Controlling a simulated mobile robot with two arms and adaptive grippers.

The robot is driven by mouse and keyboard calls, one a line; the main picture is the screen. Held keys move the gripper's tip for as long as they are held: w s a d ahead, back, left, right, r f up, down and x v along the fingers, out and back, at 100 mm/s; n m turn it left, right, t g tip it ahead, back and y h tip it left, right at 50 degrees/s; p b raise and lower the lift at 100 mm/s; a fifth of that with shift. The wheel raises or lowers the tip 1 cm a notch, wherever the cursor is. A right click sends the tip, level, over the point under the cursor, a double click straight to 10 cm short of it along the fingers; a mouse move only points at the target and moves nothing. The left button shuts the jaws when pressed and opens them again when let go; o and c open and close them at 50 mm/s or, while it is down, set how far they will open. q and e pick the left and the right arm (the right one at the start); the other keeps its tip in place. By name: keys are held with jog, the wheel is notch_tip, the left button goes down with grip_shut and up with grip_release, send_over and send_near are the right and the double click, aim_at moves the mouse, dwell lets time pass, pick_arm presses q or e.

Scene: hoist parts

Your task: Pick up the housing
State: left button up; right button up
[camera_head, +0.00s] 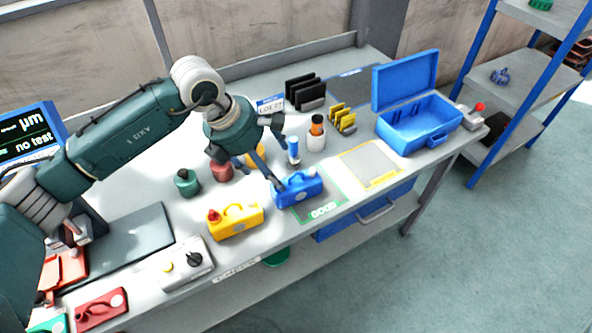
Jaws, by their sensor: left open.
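A blue housing (299,190) with a handle and a pale round spot lies on the green-outlined area marked GOOD (324,211) on the bench. A yellow housing (235,221) with a red cap lies to its left, and a red housing (101,309) lies at the bench's near left. My left gripper (281,165) is open, above and behind the blue housing. One dark finger reaches down to the blue housing's left end; I cannot tell whether it touches. My right gripper is not in view.
An open blue case (419,124) stands at the bench's right, near a yellow-outlined empty area (370,164). Green (187,183) and red (222,171) round parts stand behind the yellow housing. A button box (187,262) sits at the front edge.

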aim_at(286, 181)
pick_arm(q)
jog(key=shift+p+x, duration=0.3)
jog(key=shift+x, duration=0.7)
jog(key=x, duration=0.2)
jog(key=shift+s+d+f+p, duration=0.15)
jog(key=shift+d+f+p, duration=0.15)
jog(key=shift+f, duration=0.05)
jog(key=shift+d+f, duration=0.1)
jog(key=shift+f, duration=0.15)
jog(key=f, duration=0.1)
jog(key=w+d+f+p, duration=0.1)
jog(key=f+p, duration=0.1)
jog(key=f, duration=0.1)
jog(key=shift+w+d, duration=0.3)
jog(key=shift+w, duration=0.1)
jog(key=shift+d+f, duration=0.1)
jog(key=shift+f, duration=0.2)
jog(key=shift+c, duration=0.6)
jog(key=c, duration=1.2)
jog(key=shift+w, duration=0.15)
jog(key=c, duration=0.4)
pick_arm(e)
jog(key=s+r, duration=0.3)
